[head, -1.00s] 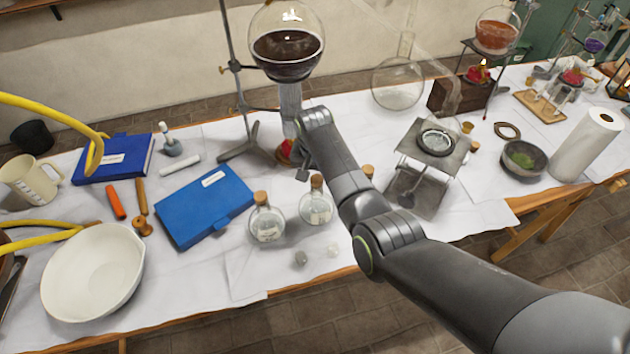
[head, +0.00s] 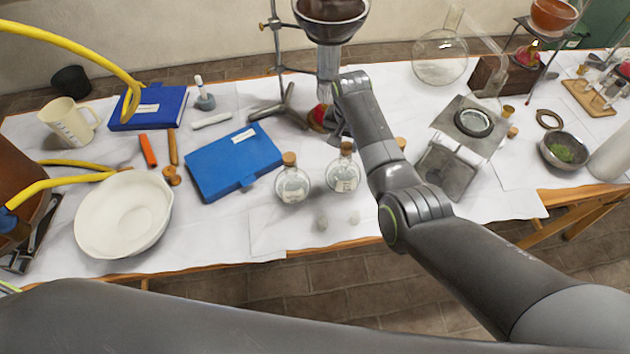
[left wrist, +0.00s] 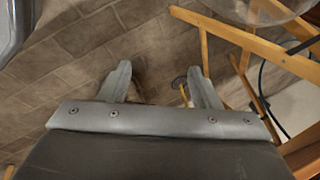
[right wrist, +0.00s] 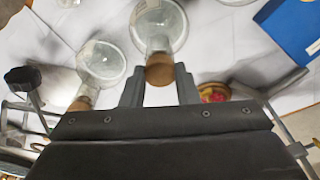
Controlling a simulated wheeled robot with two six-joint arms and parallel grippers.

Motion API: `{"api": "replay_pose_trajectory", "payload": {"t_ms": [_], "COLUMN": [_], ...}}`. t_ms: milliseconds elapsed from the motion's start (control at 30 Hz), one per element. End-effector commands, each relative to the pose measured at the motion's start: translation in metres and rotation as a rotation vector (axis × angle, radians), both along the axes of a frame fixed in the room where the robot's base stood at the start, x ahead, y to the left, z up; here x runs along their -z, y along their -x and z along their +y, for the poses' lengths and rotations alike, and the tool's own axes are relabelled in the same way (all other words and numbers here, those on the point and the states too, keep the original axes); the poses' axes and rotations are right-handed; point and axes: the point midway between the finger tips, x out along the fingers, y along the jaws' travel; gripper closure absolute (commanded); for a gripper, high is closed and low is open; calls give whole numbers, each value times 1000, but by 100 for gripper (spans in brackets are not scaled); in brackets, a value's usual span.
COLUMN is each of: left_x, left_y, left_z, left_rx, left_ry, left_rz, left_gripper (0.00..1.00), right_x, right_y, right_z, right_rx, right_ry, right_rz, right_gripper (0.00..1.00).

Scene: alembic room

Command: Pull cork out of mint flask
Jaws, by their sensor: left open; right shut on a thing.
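Two small round glass flasks with corks and pale labels stand side by side on the white-covered bench: a left one (head: 292,186) and a right one (head: 343,177). The labels are too small to read, so I cannot tell which is mint. My right gripper (right wrist: 160,88) is shut on the cork (right wrist: 160,70) of a round flask (right wrist: 158,25), apparently the right one. The cork's join with the neck is hard to make out. Another corked flask (right wrist: 100,62) is beside it. My left gripper (left wrist: 162,85) is open and empty above the floor.
A blue book (head: 235,160) and white bowl (head: 123,213) lie to the left.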

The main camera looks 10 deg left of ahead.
Motion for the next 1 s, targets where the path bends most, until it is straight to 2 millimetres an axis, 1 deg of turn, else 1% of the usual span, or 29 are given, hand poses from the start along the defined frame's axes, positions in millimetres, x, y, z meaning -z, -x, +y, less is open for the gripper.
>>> {"api": "replay_pose_trajectory", "payload": {"t_ms": [33, 67, 100, 167, 200, 267, 300, 367, 400, 467, 500, 600, 633, 700, 767, 800, 867, 900, 967, 1000], "left_x": [-15, -25, -37, -58, -73, -97, -114, -140, -158, -184, -202, -241, -251, -272, -287, -296, -309, -316, -320, -320], "left_y": [-5, -9, -14, -23, -29, -40, -48, -61, -70, -85, -95, -118, -125, -140, -152, -161, -174, -184, -198, -207], "left_z": [30, 45, 65, 93, 111, 135, 150, 171, 182, 196, 203, 212, 213, 211, 207, 203, 193, 184, 167, 155], "left_rx": [42, 66, 100, 156, 195, 259, 304, 377, 429, 507, 560, 691, 727, 806, 867, 906, 960, 990, 1008, 1006], "left_ry": [-54, -84, -123, -183, -223, -282, -321, -379, -417, -470, -502, -572, -588, -617, -631, -638, -636, -623, -581, -542], "left_rz": [-15, -25, -37, -53, -66, -83, -94, -112, -122, -137, -146, -169, -174, -192, -208, -223, -249, -273, -319, -353], "left_gripper": [43, 43, 43, 43, 43, 43, 43, 43, 43, 43, 43, 43, 43, 43, 43, 43, 43, 43, 43, 43], "right_x": [0, 0, 0, 0, 0, 0, 0, 0, 0, 0, 0, 0, 0, 0, 0, 0, 0, 0, 0, 0], "right_y": [0, 0, 0, 0, 0, 0, 0, 0, 0, 0, 0, 0, 0, 0, 0, 0, 0, 0, 0, 0], "right_z": [0, 0, 0, 0, 0, 0, 0, 0, 0, 0, 0, 0, 0, 0, 0, 0, 0, 0, 0, 0], "right_rx": [0, 0, 0, 0, 0, 0, 0, 0, 0, 0, 0, 0, 0, 0, 0, 0, 0, 0, 0, 0], "right_ry": [0, 0, 0, 0, 0, 0, 0, 0, 0, 0, 0, 0, 0, 0, 0, 0, 0, 0, 0, 0], "right_rz": [0, 0, 0, 0, 0, 0, 0, 0, 0, 0, 0, 0, 0, 0, 0, 0, 0, 0, 0, 0], "right_gripper": [91, 91, 91, 91, 91, 91, 91, 91, 91, 91, 91, 91, 91, 91, 91, 91, 91, 91, 91, 91]}}
